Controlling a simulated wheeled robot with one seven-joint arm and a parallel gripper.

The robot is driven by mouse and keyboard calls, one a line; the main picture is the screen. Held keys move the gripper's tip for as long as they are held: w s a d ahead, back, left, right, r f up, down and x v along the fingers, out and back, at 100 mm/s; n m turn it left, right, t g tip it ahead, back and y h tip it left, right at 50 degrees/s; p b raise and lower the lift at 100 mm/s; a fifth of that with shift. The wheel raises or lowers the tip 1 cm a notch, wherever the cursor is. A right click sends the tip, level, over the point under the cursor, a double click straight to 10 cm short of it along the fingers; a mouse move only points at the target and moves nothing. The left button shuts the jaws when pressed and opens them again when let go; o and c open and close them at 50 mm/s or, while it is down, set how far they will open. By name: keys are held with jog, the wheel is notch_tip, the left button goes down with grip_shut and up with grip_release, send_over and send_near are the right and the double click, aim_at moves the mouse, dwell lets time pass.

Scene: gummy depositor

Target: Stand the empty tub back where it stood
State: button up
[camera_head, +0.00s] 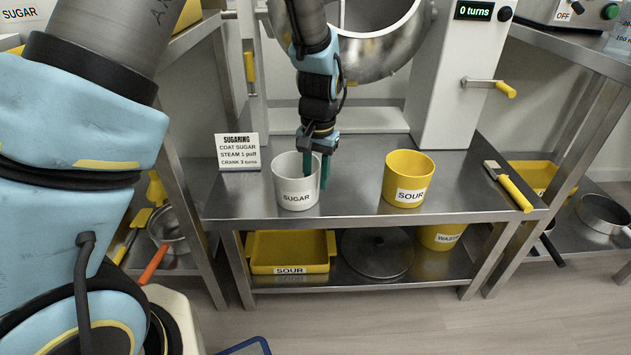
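A white tub labelled SUGAR (290,183) stands upright on the steel table, left of its middle. My gripper (316,172) points down at the tub's right rim. One teal finger appears to be inside the rim and the other outside it. I cannot tell whether the fingers press on the wall. The inside of the tub shows only in part, with no contents that I can make out. A yellow tub labelled SOUR (409,181) stands upright to the right, apart from my gripper.
A SUGARING sign (237,152) stands at the table's back left. A steel drum (375,45) hangs above the back, with a yellow-handled crank (490,86) to its right. A yellow-handled tool (512,190) lies at the right edge. Bare tabletop (352,185) lies between the tubs.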

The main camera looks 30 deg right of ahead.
notch_tip(320, 180, up, 10)
jog(key=p, duration=0.1)
jog(key=shift+s+r, duration=0.2)
jog(key=shift+r, duration=0.05)
jog(key=w+a+r+n, duration=0.1)
jog(key=w+a+n, duration=0.15)
jog(key=a, duration=0.65)
jog(key=w+a+r+n, duration=0.1)
jog(key=w+a+n, duration=0.15)
jog(key=a, duration=0.65)
jog(key=s+a+n, duration=0.2)
jog(key=a, duration=0.6)
jog(key=s+a+n+t, duration=0.1)
jog(key=s+a+n, duration=0.1)
jog(key=a, duration=0.6)
jog(key=shift+s+f, duration=0.25)
notch_tip(320, 180, up, 21)
jog(key=p, duration=2.1)
